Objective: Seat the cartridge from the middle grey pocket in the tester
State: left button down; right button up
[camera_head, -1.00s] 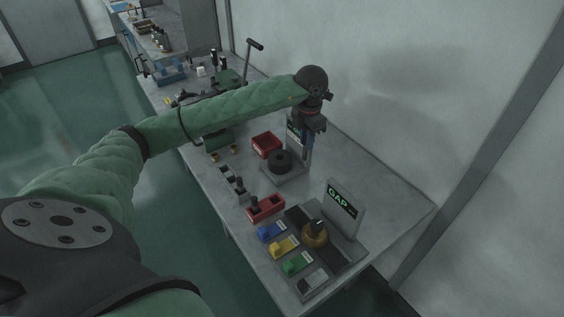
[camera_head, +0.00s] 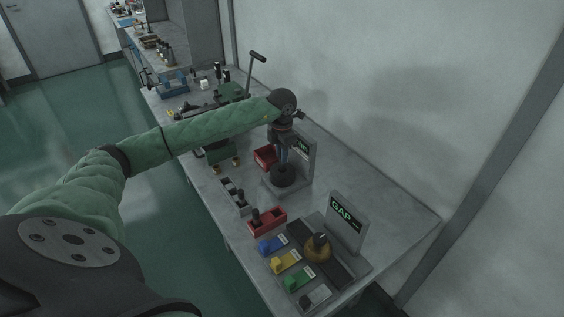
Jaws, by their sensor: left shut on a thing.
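My left gripper (camera_head: 283,158) points down over the tester (camera_head: 272,190), a grey base with a black round socket (camera_head: 284,177) and an upright display panel (camera_head: 304,155). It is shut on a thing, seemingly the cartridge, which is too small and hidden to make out. Its tips are just above or at the socket; I cannot tell whether the held thing is inside. The grey pocket rack (camera_head: 229,185) stands left of the tester, with a dark cartridge (camera_head: 241,198) upright in its near end. My right gripper is out of view.
A red bin (camera_head: 264,157) is behind the tester, partly hidden by my arm. A red tray (camera_head: 269,224) with a dark piece is in front. A panel marked GAP (camera_head: 346,222), a gold-black knob (camera_head: 317,246) and blue, yellow and green blocks are nearer. The table's right side is clear.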

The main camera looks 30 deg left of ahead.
pick_arm(q)
notch_tip(320, 180, down, 3)
jog(key=shift+f+b, duration=0.2)
jog(key=shift+b, duration=0.1)
jog(key=shift+f, duration=0.15)
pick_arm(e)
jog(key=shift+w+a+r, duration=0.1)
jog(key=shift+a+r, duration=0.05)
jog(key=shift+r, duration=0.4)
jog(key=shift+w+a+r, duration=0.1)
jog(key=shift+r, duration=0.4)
pick_arm(q)
jog(key=c, duration=1.3)
grip_release()
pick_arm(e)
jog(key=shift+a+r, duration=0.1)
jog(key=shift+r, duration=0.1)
